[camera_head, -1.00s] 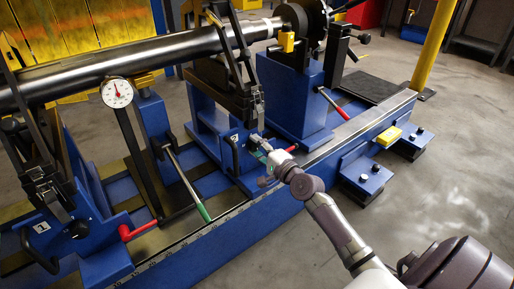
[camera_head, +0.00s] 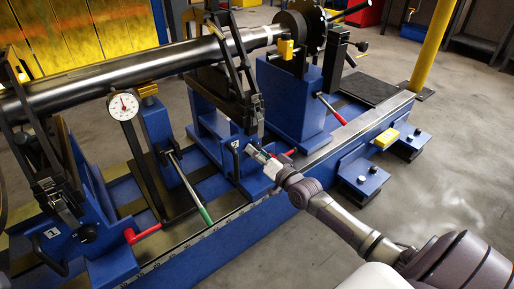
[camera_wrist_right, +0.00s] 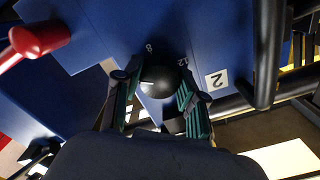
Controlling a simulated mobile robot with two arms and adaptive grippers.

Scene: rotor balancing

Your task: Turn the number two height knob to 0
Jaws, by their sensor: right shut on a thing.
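The number two height knob (camera_wrist_right: 158,82) is a black round knob on the blue face of the second support stand. The digits 8 and 12 show on the face beside it, and a white "2" label (camera_wrist_right: 216,79) is to its right. My right gripper (camera_wrist_right: 158,98) is shut on the knob, with green-padded fingers on both sides of it. In the head view my right gripper (camera_head: 262,156) is at the front of the blue stand (camera_head: 222,150) and hides the knob. The knob's pointer and other digits cannot be made out. My left gripper is not in view.
A red-handled lever (camera_wrist_right: 38,42) and a dark curved handle (camera_wrist_right: 268,50) flank the knob. A long dark shaft (camera_head: 120,72) lies across the stands. A dial gauge (camera_head: 123,105) and a green-tipped lever (camera_head: 190,187) are to the left. The floor at right is open.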

